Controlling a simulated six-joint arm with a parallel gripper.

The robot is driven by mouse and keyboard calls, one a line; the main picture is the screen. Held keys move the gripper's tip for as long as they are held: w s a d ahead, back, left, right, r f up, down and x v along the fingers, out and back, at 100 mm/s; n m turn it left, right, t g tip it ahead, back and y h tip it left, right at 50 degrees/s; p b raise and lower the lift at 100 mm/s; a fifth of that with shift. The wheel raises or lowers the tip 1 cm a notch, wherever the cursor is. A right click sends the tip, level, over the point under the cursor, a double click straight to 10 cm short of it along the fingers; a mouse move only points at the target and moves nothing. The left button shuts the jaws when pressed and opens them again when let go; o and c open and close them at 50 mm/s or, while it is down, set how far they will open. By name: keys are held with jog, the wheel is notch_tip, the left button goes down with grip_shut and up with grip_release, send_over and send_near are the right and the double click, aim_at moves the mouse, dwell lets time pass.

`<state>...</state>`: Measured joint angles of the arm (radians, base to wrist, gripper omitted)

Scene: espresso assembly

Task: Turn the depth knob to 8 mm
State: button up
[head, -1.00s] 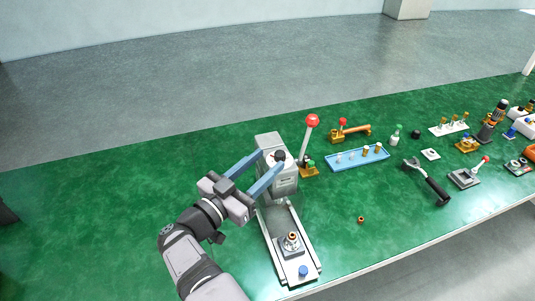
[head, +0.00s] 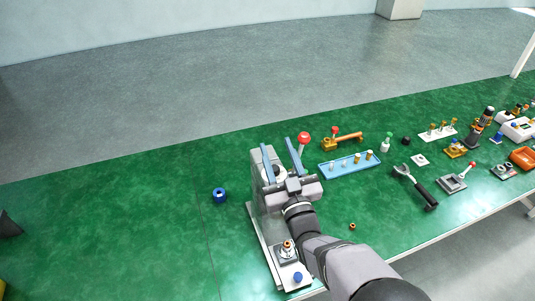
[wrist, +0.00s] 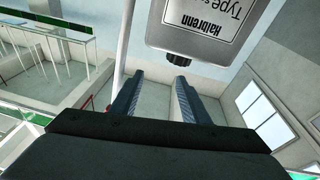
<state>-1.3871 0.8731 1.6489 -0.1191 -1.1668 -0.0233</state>
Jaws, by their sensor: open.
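The grey press-like machine (head: 256,170) stands on the green table, partly covered by my arm in the head view. In the wrist view its label plate (wrist: 205,22) appears upside down, with a black ribbed knob (wrist: 178,59) at the plate's lower edge in the picture. I take this as the depth knob; no millimetre scale is readable. My gripper (head: 277,144) is at the machine's upper part, its two blue fingers apart with nothing seen held. In the wrist view the fingertips (wrist: 160,78) are just below the knob, and it does not appear between them. Contact cannot be told.
A red-knobbed lever (head: 304,138) stands close to the right finger. The machine's rail (head: 262,245) carries a brass-topped part (head: 287,247) and a blue knob (head: 298,277). A blue ring (head: 220,195) lies left. A blue tray (head: 349,165) is right.

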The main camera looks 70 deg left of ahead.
aim_at(277, 172)
jog(key=d+f+g+h, duration=0.1)
jog(key=d+f+n+g+p, duration=0.1)
jog(key=f, duration=0.1)
jog(key=d+f+g+h, duration=0.1)
jog(key=d+f+g, duration=0.1)
jog(key=shift+s+d+h, duration=0.1)
jog(key=shift+s+h, duration=0.15)
jog(key=shift+h, duration=0.05)
jog(key=shift+s+a+p, duration=0.2)
jog(key=shift+a+p, duration=0.35)
jog(key=shift+a, duration=0.65)
jog(key=shift+s+a+p, duration=0.15)
jog(key=shift+a+p, duration=0.4)
jog(key=shift+a, duration=0.7)
jog(key=shift+s+a+p, duration=0.2)
jog(key=shift+a+p, duration=0.35)
jog(key=shift+a, duration=0.65)
jog(key=c, duration=1.1)
